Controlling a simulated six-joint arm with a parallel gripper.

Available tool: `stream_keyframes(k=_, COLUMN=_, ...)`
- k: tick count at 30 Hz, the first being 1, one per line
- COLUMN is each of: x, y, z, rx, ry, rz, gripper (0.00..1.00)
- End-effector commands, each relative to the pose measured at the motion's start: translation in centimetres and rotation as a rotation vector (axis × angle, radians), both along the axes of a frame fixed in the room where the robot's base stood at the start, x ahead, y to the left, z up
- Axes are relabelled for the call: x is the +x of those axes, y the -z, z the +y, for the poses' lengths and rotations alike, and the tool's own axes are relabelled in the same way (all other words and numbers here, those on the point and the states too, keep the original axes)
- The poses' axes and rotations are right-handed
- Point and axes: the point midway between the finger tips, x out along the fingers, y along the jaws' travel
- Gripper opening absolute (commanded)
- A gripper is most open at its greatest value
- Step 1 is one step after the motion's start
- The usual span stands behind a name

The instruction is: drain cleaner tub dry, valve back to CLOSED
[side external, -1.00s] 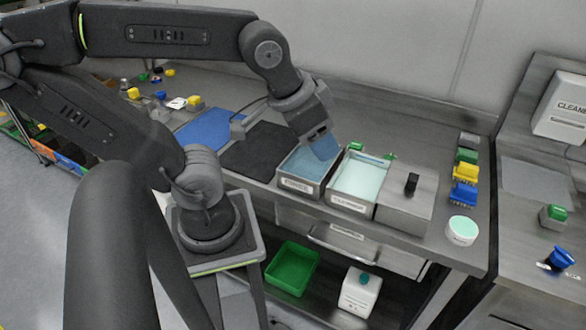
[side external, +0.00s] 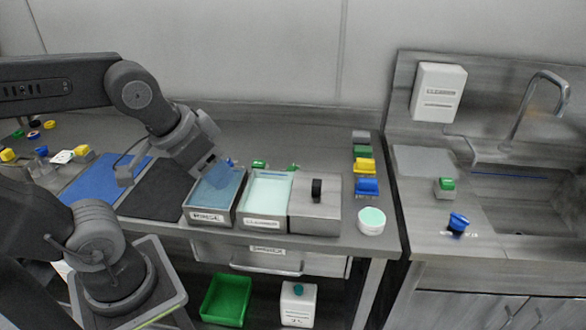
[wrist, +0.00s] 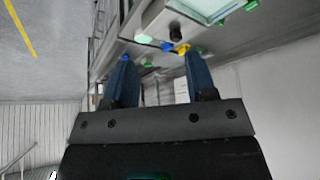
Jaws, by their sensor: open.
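The cleaner tub (side external: 240,223) is a steel tub holding pale green liquid. It stands right of the rinse tub (side external: 188,213), which shows blue inside. Two green handles, one left (side external: 258,164) and one right (side external: 293,168), sit behind the cleaner tub; their settings are unreadable. My gripper (side external: 214,176) is above the rinse tub, apart from the cleaner tub and green handles. In the wrist view my gripper (wrist: 160,57) has its blue fingers spread with nothing held. That view shows pale green liquid of the cleaner tub (wrist: 206,8) at the top edge.
A lidded steel box with a black knob (side external: 316,190) adjoins the cleaner tub on the right. A round white container (side external: 371,221) stands near the front edge. Blue and yellow pieces (side external: 366,175) sit behind it. A green bin (side external: 226,299) and white jug (side external: 298,304) are below.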

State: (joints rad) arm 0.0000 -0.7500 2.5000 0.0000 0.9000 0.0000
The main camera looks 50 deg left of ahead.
Motion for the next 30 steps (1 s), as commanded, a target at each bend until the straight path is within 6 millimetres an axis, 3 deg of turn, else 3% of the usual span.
stream_keyframes(k=5, x=1.0, y=-0.5, z=0.3, rx=0.012, ry=0.010, rz=0.018, gripper=0.65)
stream_keyframes(k=8, x=3.2, y=-1.3, z=0.9, rx=0.037, ry=0.039, rz=0.056, gripper=0.65)
stream_keyframes(k=13, x=9.2, y=-2.4, z=2.9, rx=0.090, ry=0.120, rz=0.147, gripper=0.65)
stream_keyframes(k=17, x=14.0, y=-2.0, z=5.1, rx=0.120, ry=0.189, rz=0.219, gripper=0.65)
stream_keyframes(k=23, x=21.1, y=0.7, z=9.3, rx=0.144, ry=0.302, rz=0.327, gripper=0.65)
stream_keyframes(k=30, x=27.4, y=6.5, z=14.8, rx=0.140, ry=0.435, rz=0.434, gripper=0.65)
